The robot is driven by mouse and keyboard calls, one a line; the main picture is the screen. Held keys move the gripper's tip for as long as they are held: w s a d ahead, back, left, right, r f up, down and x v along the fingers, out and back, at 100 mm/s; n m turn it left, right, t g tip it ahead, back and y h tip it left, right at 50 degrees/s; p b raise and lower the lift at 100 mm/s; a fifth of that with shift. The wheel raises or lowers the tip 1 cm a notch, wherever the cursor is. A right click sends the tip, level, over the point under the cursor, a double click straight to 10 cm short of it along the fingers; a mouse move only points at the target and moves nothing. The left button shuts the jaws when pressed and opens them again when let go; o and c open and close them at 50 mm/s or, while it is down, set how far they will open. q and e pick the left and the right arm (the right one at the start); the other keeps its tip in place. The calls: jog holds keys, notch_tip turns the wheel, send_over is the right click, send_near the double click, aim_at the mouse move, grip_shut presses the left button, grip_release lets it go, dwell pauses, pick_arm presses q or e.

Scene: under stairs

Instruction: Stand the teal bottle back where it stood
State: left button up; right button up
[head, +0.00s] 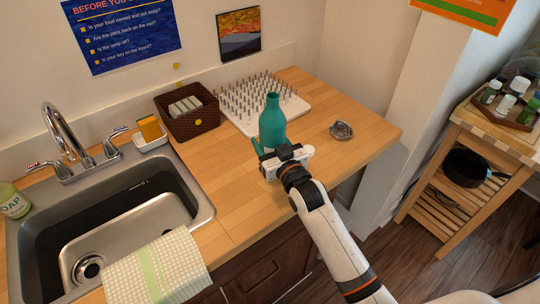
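The teal bottle (272,122) stands upright above or on the wooden counter, in front of the white pegged rack. Its lower part and base are hidden behind my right gripper (271,149). My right arm comes in from the lower right, and its gripper is at the bottle's lower part. A small green piece shows just left of the bottle by the gripper; I cannot tell what it belongs to. The fingers are mostly hidden, so I cannot tell whether they are closed on the bottle. My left gripper is not in view.
The white pegged rack (296,109) and a brown basket (187,125) stand behind. A small metal object (341,130) lies to the right. The sink (200,204) with a draped towel (158,270) is at left. Bare counter (365,148) lies at right.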

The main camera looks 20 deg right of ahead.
jog(key=shift+f, duration=2.15)
jog(key=o, duration=1.7)
jog(key=shift+f, duration=0.15)
jog(key=s, duration=0.4)
jog(key=s+d+b, duration=0.1)
jog(key=s, duration=0.7)
jog(key=shift+d+b, duration=0.35)
jog(key=shift+d, duration=0.05)
